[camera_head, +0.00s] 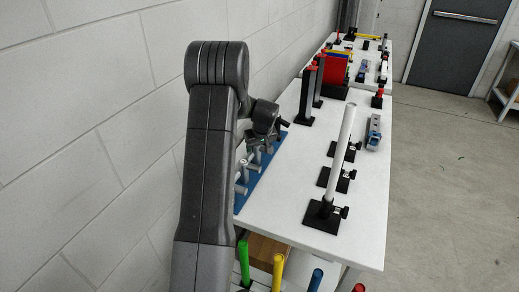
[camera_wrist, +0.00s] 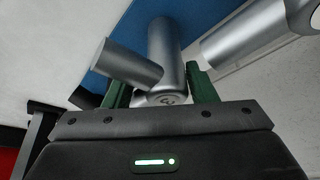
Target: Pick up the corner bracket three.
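Grey tubular corner brackets (camera_head: 241,174) stand in a row on a blue board (camera_head: 248,186) along the table's left edge in the head view. The fingers are spread wider than the tube, with a gap visible. Another grey tube (camera_wrist: 245,35) is close to the right finger. In the head view my gripper (camera_head: 264,139) is over the board, partly hidden by my arm.
A white table (camera_head: 285,205) runs into the distance beside a block wall at left. A tall white tube (camera_head: 341,150) stands in a black clamp base, with more black bases behind. Black uprights (camera_head: 306,95) stand beyond the board. Open floor (camera_head: 450,190) lies to the right.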

